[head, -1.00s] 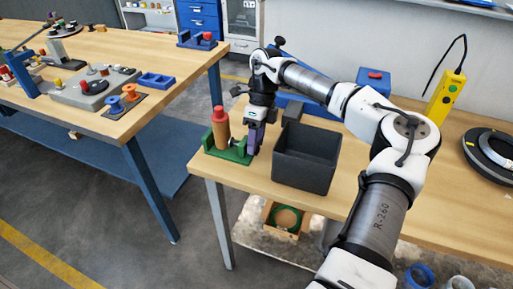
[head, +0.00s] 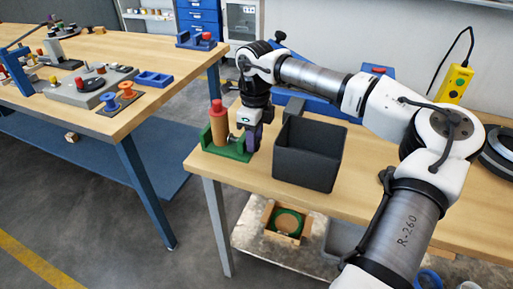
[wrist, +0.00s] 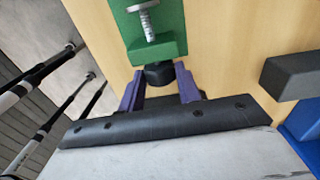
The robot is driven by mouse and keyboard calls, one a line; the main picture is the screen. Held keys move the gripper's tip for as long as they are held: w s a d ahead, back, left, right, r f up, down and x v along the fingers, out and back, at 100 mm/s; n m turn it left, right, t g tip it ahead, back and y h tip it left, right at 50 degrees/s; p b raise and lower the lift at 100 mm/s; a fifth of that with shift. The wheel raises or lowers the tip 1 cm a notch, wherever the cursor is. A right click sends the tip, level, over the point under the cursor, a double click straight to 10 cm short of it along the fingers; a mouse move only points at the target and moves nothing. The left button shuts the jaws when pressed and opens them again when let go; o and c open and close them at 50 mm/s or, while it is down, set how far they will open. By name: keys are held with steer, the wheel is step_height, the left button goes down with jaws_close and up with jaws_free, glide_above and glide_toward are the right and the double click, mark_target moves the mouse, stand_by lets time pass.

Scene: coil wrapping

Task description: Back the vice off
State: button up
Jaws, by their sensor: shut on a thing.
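The vice (head: 238,152) is green and stands near the left corner of the workbench. A brown cylinder with a red top (head: 219,128) stands upright in it. In the wrist view the green vice body (wrist: 157,48) shows a threaded metal screw (wrist: 150,27) with a flat disc on its end. A black round knob (wrist: 158,74) sits at the near side of the vice body. My gripper (wrist: 160,82) has its purple fingers shut on this knob, one on each side. In the head view my gripper (head: 252,138) is at the vice's right end. Whether the disc touches the cylinder cannot be seen.
A dark open bin (head: 311,158) stands close to the right of my gripper. A blue case (head: 377,70) lies behind it. A yellow pendant (head: 455,82) stands at the right. Another table (head: 130,112) with fixtures is at the left, across a floor gap.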

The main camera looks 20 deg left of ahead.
steer(key=t+b, duration=0.1)
steer(key=b, duration=0.2)
steer(key=shift+s+f, duration=0.15)
steer(key=shift+f, duration=0.25)
steer(key=t+b, duration=0.1)
steer(key=b, duration=0.1)
steer(key=t+b, duration=0.1)
steer(key=b, duration=0.1)
steer(key=shift+s+r, duration=0.1)
steer(key=shift+s, duration=0.15)
steer(key=shift+r+t, duration=0.3)
steer(key=shift+t, duration=0.1)
steer(key=f+t+b, duration=0.1)
steer(key=b, duration=0.2)
steer(key=shift+s, duration=0.1)
steer(key=t+b, duration=0.1)
steer(key=b, duration=0.3)
steer(key=shift+s+t, duration=0.25)
steer(key=shift+t, duration=0.15)
steer(key=shift+b, duration=0.5)
steer(key=shift+r+t, duration=0.35)
steer(key=shift+t, duration=0.05)
